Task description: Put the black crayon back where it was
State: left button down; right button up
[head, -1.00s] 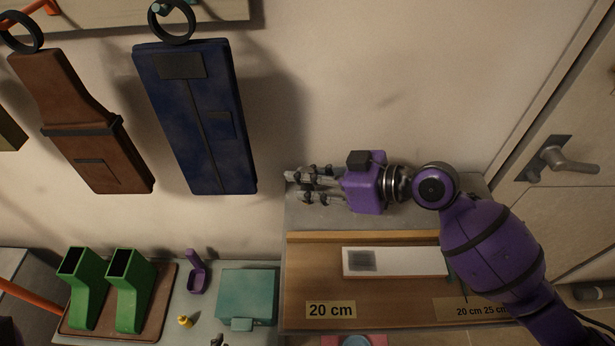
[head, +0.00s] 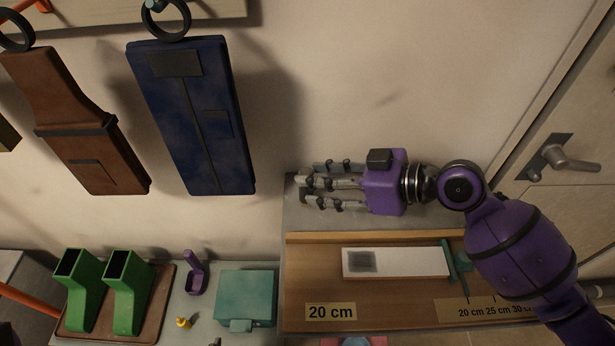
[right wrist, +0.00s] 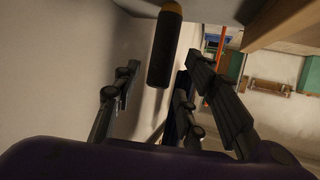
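My right gripper (head: 310,186) is low over the grey surface (head: 292,217) by the wall, behind the wooden board, with its fingers spread and pointing left. In the right wrist view a black cylinder with a yellow-brown end, apparently the black crayon (right wrist: 163,52), shows between and beyond the open fingers (right wrist: 160,95). No finger visibly touches it. Its yellow-brown end is by the grey surface at the picture's top. In the head view a small dark shape by the fingertips may be it, but I cannot tell. My left gripper is not clearly visible.
The wooden board (head: 400,308) holds a white block (head: 410,262) and a green tool (head: 455,262). Left are a teal box (head: 246,297), a purple case (head: 196,275) and green boot-shaped things (head: 127,295). A blue hanging piece (head: 190,120) and a door handle (head: 565,160) are nearby.

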jog(key=b+v, duration=0.1)
jog(key=v, duration=0.7)
jog(key=shift+s+d, duration=0.15)
jog(key=shift+d, duration=0.1)
